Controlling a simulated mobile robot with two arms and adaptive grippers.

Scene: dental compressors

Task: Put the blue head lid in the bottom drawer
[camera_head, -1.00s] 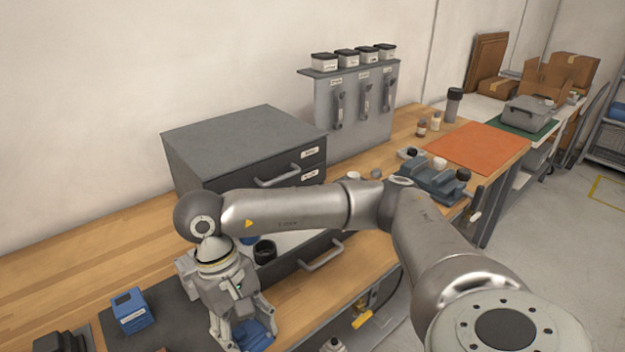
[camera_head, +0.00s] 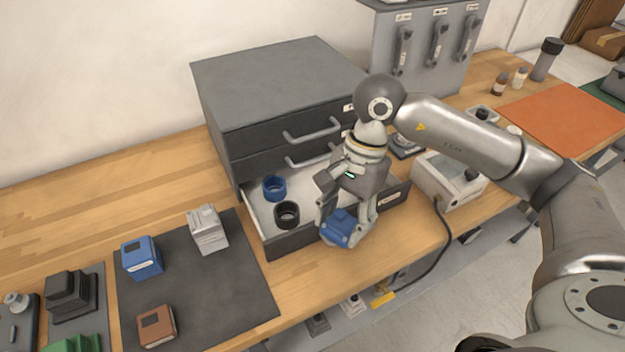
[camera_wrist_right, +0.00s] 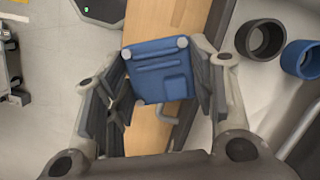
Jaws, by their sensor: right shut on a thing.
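My right gripper (camera_head: 347,226) is shut on a blue head lid (camera_head: 341,228). It holds the lid at the front edge of the open bottom drawer (camera_head: 292,240), on the right side. In the right wrist view the lid (camera_wrist_right: 160,70) sits between the two fingers, with the drawer to its right. The drawer holds a blue ring (camera_head: 274,188) and a black ring (camera_head: 287,214) in its left part. My gripper hides part of the drawer's right side and front. My left gripper is not in view.
Another blue block (camera_head: 142,257), a grey block (camera_head: 207,229) and a brown block (camera_head: 156,326) stand on a dark mat (camera_head: 222,290) at left. The drawer cabinet (camera_head: 270,85) stands behind. A white device (camera_head: 446,180) with a black cable stands right of the drawer.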

